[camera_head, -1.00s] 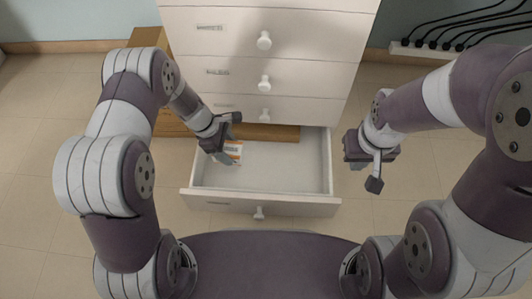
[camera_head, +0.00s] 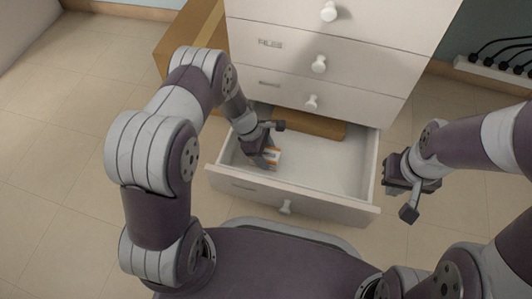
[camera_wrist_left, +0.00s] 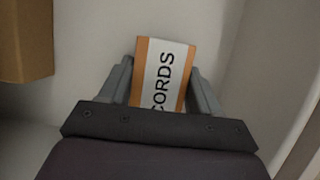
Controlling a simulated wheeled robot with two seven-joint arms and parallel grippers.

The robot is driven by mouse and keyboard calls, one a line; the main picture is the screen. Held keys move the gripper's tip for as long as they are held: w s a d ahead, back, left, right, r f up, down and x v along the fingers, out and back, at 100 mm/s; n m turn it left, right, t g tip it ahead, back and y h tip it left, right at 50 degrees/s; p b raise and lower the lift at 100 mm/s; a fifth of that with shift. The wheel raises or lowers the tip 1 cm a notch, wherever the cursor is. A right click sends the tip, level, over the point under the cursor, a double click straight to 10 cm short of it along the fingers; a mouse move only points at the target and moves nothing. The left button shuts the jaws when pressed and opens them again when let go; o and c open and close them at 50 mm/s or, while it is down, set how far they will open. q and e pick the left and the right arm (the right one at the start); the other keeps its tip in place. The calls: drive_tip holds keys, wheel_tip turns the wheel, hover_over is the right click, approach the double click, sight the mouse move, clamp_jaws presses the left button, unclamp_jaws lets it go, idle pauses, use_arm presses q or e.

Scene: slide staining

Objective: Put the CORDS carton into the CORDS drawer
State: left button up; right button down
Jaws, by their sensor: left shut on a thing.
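The CORDS carton (camera_wrist_left: 163,72) is a small orange box with a white label reading "CORDS". In the left wrist view it stands between the two fingers of my left gripper (camera_wrist_left: 160,90), which is shut on it. In the head view the carton (camera_head: 273,157) shows beside my left gripper (camera_head: 264,156), inside the open bottom drawer (camera_head: 325,168) at its left side. I cannot tell whether the carton touches the drawer floor. The drawer's own label (camera_head: 243,187) is too small to read. My right gripper (camera_head: 408,178) is to the right of the drawer; its jaw opening is unclear.
The white chest (camera_head: 335,40) has closed drawers with round knobs above the open one. A brown box (camera_head: 188,38) stands behind left, and a brown piece (camera_head: 305,124) shows at the drawer's back. A power strip (camera_head: 492,74) is at right. The drawer's middle and right are empty.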

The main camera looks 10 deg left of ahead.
use_arm(q)
drive_tip(key=o, duration=1.1)
drive_tip(key=shift+c, duration=0.2)
drive_tip(key=s+a+r+m+y+p, duration=0.1)
drive_tip(key=a+r+m+p, duration=0.15)
drive_tip(key=r, duration=0.55)
drive_tip(key=s+a+r+m+y+p, duration=0.1)
drive_tip(key=r+m+p, duration=0.2)
drive_tip(key=r, duration=0.4)
drive_tip(key=s+a+r+m+p, duration=0.1)
drive_tip(key=s+r+m+p, duration=0.15)
drive_tip(key=r, duration=0.55)
drive_tip(key=s+a+r+m+t+y, duration=0.1)
drive_tip(key=s+r+m+y, duration=0.1)
drive_tip(key=s+r+m, duration=0.6)
drive_tip(key=shift+s+a+m+t+y+p, duration=0.2)
drive_tip(key=shift+s+m+t+y+p, duration=0.25)
drive_tip(key=shift+m, duration=0.55)
